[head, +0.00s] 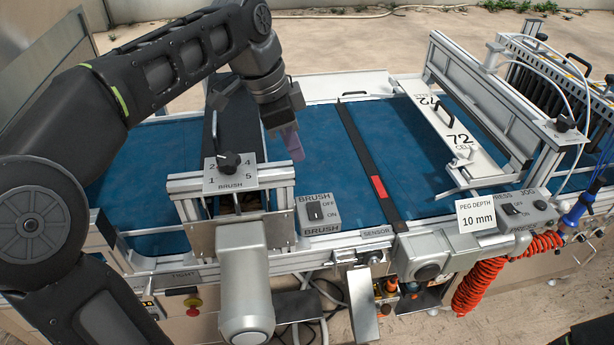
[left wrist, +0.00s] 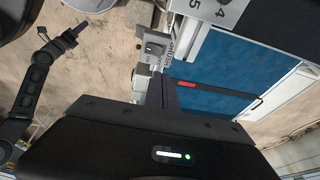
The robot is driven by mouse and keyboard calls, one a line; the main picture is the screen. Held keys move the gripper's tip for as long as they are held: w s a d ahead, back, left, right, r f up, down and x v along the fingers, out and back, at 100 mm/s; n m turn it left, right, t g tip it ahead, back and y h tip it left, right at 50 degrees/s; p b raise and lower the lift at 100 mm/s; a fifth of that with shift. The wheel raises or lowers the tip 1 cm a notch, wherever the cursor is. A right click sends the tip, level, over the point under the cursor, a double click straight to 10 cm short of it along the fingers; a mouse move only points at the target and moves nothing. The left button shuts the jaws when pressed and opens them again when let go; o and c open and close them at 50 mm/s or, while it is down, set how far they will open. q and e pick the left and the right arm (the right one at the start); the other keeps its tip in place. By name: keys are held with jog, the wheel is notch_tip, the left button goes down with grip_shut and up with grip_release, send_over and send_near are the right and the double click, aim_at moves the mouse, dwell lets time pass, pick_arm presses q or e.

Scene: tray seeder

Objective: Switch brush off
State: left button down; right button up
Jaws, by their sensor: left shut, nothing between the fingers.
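The brush switch box (head: 319,214) is a small grey box on the machine's front rail, with a black switch (head: 314,211) between the OFF and ON marks. Its lever is too small to tell which way it is set. The box also shows in the left wrist view (left wrist: 154,50). My left gripper (head: 294,146) is shut and empty. It hangs over the blue belt, above and behind the switch box in the head view, apart from it. My right gripper (left wrist: 70,36) shows small at the left of the left wrist view; its fingers are too small to judge.
The brush dial box (head: 229,171) stands on a raised frame left of the switch. A dark sensor bar (head: 362,150) with a red patch crosses the blue belt (head: 312,178). A peg depth card (head: 476,214) and press switches (head: 520,210) are at the right.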

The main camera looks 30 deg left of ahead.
pick_arm(q)
jog(key=p, duration=0.2)
send_near(313, 202)
jog(key=x, duration=0.5)
jog(key=shift+d+f, duration=0.2)
jog(key=shift+w+f, duration=0.15)
jog(key=shift+f, duration=0.35)
